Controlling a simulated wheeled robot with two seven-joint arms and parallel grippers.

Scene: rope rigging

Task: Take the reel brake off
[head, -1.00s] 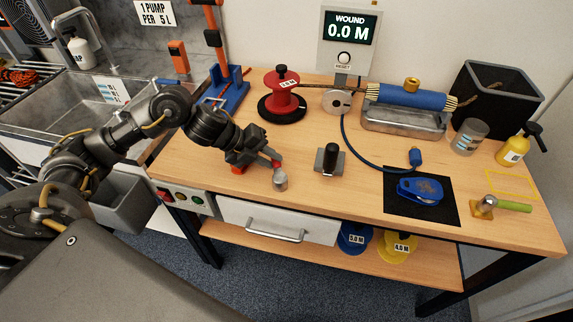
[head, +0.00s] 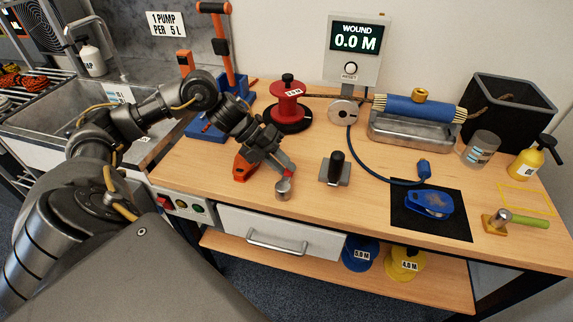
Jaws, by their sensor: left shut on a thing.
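A red reel (head: 286,104) labelled 15 m, with a black knob on top, stands at the back of the bench. A black upright handle (head: 336,168) on a grey plate stands in front of it. I cannot tell which part is the reel brake. My left gripper (head: 281,166) is low over the bench, left of the black handle, shut on a small red piece (head: 288,173). A small silver cylinder (head: 283,188) is just below the red piece; I cannot tell whether they are joined. An orange body (head: 241,171) lies partly hidden behind the gripper. My right gripper is out of view.
A winding counter (head: 357,37) reads 0.0 M. A blue roller (head: 417,102) lies over a metal tray (head: 408,132). A blue tool (head: 429,204) is on a black mat (head: 405,220). A hammer (head: 515,219) lies at the right. A black bin (head: 513,100) stands behind.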

